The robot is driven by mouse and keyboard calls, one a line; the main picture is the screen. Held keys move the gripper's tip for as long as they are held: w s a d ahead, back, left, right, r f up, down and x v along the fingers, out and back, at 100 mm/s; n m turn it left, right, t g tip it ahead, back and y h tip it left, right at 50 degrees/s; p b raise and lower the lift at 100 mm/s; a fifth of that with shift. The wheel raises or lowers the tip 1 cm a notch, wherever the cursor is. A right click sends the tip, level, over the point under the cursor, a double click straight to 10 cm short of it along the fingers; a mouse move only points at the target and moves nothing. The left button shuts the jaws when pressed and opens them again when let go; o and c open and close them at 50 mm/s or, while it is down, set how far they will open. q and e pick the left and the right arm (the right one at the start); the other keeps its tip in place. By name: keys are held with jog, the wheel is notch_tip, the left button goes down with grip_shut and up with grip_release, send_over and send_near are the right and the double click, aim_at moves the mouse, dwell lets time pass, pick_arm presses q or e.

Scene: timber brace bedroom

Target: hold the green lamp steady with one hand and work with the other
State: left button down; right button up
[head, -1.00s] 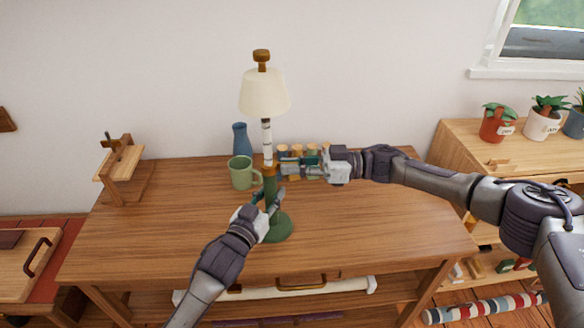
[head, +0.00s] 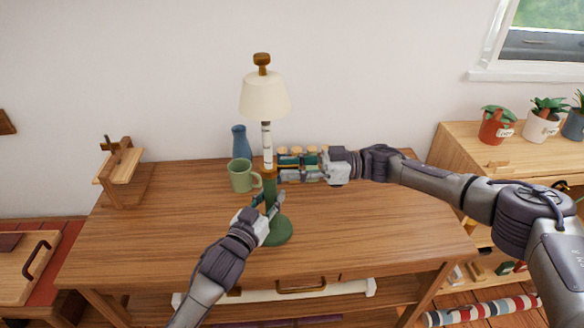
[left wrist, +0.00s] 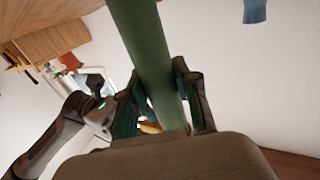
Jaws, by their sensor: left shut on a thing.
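The green lamp stands upright on the wooden desk, with a round green base (head: 279,232), a green lower stem, a brass collar, a white upper stem and a cream shade (head: 264,96) topped by a brown knob. My left gripper (head: 268,203) is shut on the green stem below the collar. In the left wrist view its fingers (left wrist: 165,100) lie on both sides of the stem (left wrist: 150,45). My right gripper (head: 281,168) is open, its fingers spread just right of the collar. Nothing shows between them, and I cannot tell whether the tips touch the lamp.
A green mug (head: 241,176) stands close left of the lamp, with a blue vase (head: 240,143) behind. Several cork-topped jars (head: 310,152) stand behind my right gripper. A wooden stand (head: 122,170) is at the desk's left. The desk's front right (head: 380,225) is clear.

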jog(key=d, duration=1.2)
jog(key=shift+s, duration=0.1)
pick_arm(q)
jog(key=c, duration=0.8)
grip_release()
jog(key=shift+a, duration=0.1)
jog(key=shift+o, duration=0.2)
